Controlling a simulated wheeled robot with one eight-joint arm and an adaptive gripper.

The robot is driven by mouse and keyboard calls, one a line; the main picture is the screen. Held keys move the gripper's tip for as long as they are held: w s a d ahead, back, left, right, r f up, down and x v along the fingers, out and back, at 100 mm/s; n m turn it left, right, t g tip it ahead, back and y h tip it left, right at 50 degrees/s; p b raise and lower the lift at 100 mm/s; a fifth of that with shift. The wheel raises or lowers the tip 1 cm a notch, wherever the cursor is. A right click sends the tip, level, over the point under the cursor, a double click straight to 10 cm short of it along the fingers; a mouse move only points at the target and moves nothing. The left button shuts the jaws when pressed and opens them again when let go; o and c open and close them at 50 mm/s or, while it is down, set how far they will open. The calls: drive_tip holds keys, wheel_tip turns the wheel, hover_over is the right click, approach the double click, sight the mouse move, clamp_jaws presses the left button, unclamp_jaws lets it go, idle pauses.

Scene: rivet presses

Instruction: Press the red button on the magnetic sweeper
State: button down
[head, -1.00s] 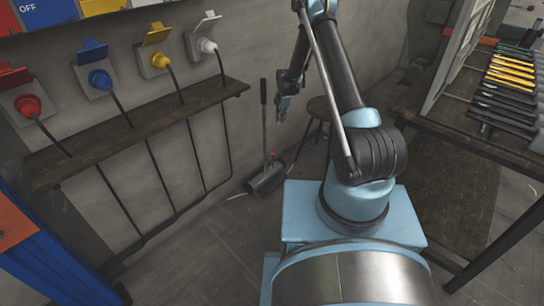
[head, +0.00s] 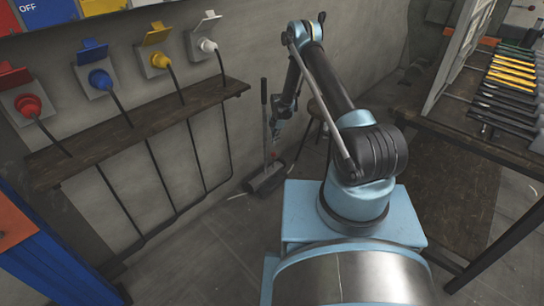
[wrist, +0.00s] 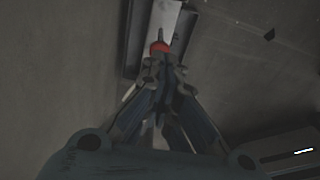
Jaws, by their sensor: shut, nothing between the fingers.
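The magnetic sweeper (head: 264,181) stands on the floor against the wall, with a dark base and an upright handle. Its red button (head: 274,154) shows as a small red spot just below my gripper (head: 276,137). In the wrist view the sweeper (wrist: 132,45) runs up the picture from the fingers, and the red button (wrist: 159,47) sits right at the fingertips. My gripper (wrist: 163,62) is shut and empty, pointing down at the button and partly covering it. I cannot tell whether the tips touch it.
A wooden wall shelf (head: 130,135) with hanging cables is to the left. A workbench (head: 470,135) with tools is at the right. The floor in front of the sweeper is clear.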

drive_tip(key=shift+f, duration=0.15)
drive_tip(key=shift+s+a+f, duration=0.15)
drive_tip(key=shift+f, duration=1.5)
drive_tip(key=shift+s+a+f, duration=0.1)
drive_tip(key=shift+f, duration=1.55)
drive_tip(key=shift+w+d+r, duration=0.25)
drive_tip(key=shift+w+d, duration=0.25)
drive_tip(key=shift+w, duration=0.1)
drive_tip(key=shift+w+d+r, duration=0.25)
drive_tip(key=shift+w+d, duration=0.2)
drive_tip(key=shift+w, duration=0.15)
drive_tip(key=shift+r, duration=0.1)
wheel_tip(320, 180, up, 12)
drive_tip(key=shift+w+d+f, duration=0.2)
drive_tip(key=shift+w+d, duration=0.15)
drive_tip(key=shift+w, duration=0.1)
drive_tip(key=shift+r, duration=0.1)
